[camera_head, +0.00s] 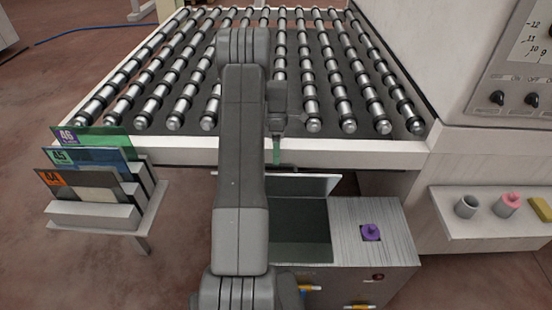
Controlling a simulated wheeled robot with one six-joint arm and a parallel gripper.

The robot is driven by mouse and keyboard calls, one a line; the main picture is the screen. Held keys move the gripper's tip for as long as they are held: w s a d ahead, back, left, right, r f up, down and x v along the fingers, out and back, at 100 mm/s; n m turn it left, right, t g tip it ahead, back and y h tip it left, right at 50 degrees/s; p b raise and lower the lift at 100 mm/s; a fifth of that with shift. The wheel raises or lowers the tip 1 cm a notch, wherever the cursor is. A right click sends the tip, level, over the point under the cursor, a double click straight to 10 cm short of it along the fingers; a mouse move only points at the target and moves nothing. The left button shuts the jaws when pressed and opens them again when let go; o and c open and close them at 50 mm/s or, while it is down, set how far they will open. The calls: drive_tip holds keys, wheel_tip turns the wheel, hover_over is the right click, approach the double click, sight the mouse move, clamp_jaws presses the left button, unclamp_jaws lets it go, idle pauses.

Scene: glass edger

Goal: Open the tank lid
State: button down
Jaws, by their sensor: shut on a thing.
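The tank (345,222) is a grey metal box below the front edge of the roller table. Its opening (301,219) shows as a dark greenish hollow, with its left part hidden behind my arm. A pale panel that looks like the tank lid (308,185) stands raised and tilted at the back of the opening. My gripper (276,139) points down above and behind the lid, at the table's front rail. It is shut on a narrow green piece (276,152), too small to identify, which appears apart from the lid.
The roller table (170,140) fills the back. A rack (95,213) with several numbered coloured plates stands at left. A purple knob (371,232) sits on the tank's right top. A shelf (485,230) at right holds a grey cup (466,207), a pink item (507,204) and a yellow block (541,209).

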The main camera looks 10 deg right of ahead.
drive_tip(key=shift+w+f, duration=0.15)
drive_tip(key=shift+f, duration=0.5)
drive_tip(key=c, duration=1.5)
unclamp_jaws()
drive_tip(key=shift+o, duration=0.2)
drive_tip(key=shift+w+d+f, duration=0.1)
drive_tip(key=shift+w+f, duration=0.1)
drive_tip(key=shift+w, duration=0.1)
drive_tip(key=shift+r, duration=0.15)
drive_tip(key=shift+r, duration=0.1)
drive_tip(key=p+v, duration=0.4)
drive_tip(key=v, duration=0.9)
drive_tip(key=shift+r, duration=0.4)
drive_tip(key=shift+w+d, duration=0.1)
drive_tip(key=shift+w, duration=0.05)
